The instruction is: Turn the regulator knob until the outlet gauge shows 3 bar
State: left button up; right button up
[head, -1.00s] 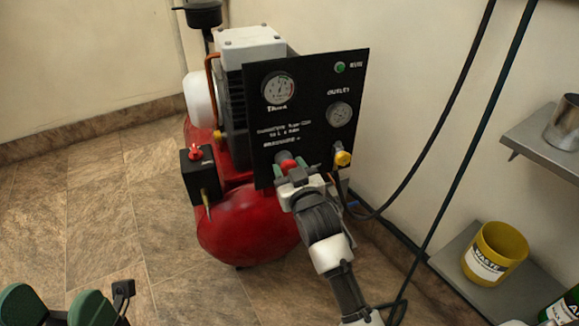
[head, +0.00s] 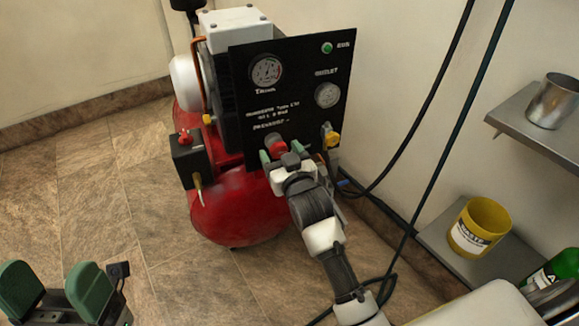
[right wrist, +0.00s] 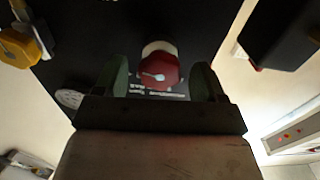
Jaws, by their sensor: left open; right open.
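The red regulator knob (head: 276,143) sits low on the black panel (head: 290,112) of the compressor. My right gripper (head: 283,152) is open in front of it, with green fingers spread. In the right wrist view the knob (right wrist: 160,70) lies between the two fingers (right wrist: 160,80), with a gap to each side; a pale mark shows on its face. The outlet gauge (head: 327,95) is at the panel's right, too small to read. My left gripper (head: 58,285) is open and empty at the lower left, far from the panel.
The tank gauge (head: 266,71) and green button (head: 327,48) are higher on the panel. A yellow valve (head: 332,138) is right of the knob, close to my right gripper. A red-topped switch box (head: 188,160) is left. Shelves with a metal cup (head: 553,101) and yellow bin (head: 479,227) stand right.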

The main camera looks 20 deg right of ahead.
pick_arm(q)
jog(key=w+d+f+g+y+p, duration=0.1)
jog(key=w+f+g+y+p, duration=0.1)
jog(key=w+g, duration=0.5)
jog(key=shift+w+f+p, duration=0.15)
jog(key=shift+f+p, duration=0.2)
jog(key=shift+f, duration=0.4)
pick_arm(e)
jog(key=s, duration=0.9)
jog(key=shift+s+d, duration=0.15)
jog(key=shift+s, duration=0.25)
pick_arm(q)
jog(key=shift+d, duration=0.1)
pick_arm(e)
jog(key=shift+s, duration=0.1)
